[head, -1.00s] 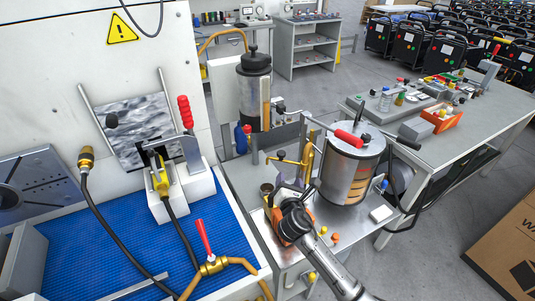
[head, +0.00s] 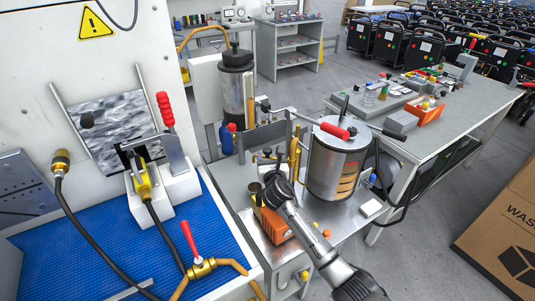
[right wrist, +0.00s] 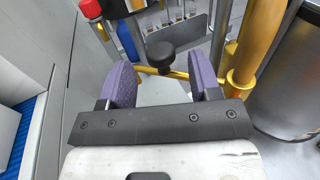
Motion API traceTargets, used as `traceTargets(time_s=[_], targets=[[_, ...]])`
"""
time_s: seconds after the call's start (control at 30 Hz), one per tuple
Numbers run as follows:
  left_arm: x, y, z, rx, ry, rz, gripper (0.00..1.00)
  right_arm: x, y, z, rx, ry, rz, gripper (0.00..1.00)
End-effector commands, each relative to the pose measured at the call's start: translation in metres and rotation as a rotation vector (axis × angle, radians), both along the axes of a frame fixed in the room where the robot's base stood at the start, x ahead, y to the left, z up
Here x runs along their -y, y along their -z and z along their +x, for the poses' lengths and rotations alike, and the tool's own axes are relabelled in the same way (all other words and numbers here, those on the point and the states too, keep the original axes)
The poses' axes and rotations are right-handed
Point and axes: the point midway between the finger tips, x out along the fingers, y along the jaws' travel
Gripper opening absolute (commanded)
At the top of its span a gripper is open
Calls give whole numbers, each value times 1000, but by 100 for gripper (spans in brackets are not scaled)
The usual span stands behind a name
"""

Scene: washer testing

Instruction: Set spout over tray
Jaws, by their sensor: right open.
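My right gripper (head: 272,180) is over the metal bench, left of the steel cylinder, with its arm coming in from the lower right. In the right wrist view, its two purple-padded fingers (right wrist: 165,85) are apart with nothing between the pads. A round black knob (right wrist: 162,54) on a thin brass spout pipe (right wrist: 178,74) lies just beyond the fingertips, between them in the picture; I see no contact. In the head view the spout is small and partly hidden near my gripper. I cannot clearly make out the tray. My left gripper is not in view.
The steel cylinder (head: 333,168) with a red handle stands close right of my gripper. A dark-topped canister (head: 237,90) stands behind. An upright brass pipe (right wrist: 258,45) is near the right finger. A blue-matted washer station (head: 85,245) is left. An orange block (head: 274,226) sits below my gripper.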

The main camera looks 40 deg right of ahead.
Motion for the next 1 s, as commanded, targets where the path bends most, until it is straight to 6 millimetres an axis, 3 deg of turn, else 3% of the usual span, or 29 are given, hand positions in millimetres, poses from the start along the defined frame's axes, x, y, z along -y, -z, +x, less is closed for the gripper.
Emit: traceTargets(time_s=[0.3,0.8,1.0], targets=[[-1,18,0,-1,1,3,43,18,1,33,0,1,1,57],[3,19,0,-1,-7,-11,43,22,0,40,0,0,1,57],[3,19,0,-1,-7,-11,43,22,0,40,0,0,1,39]])
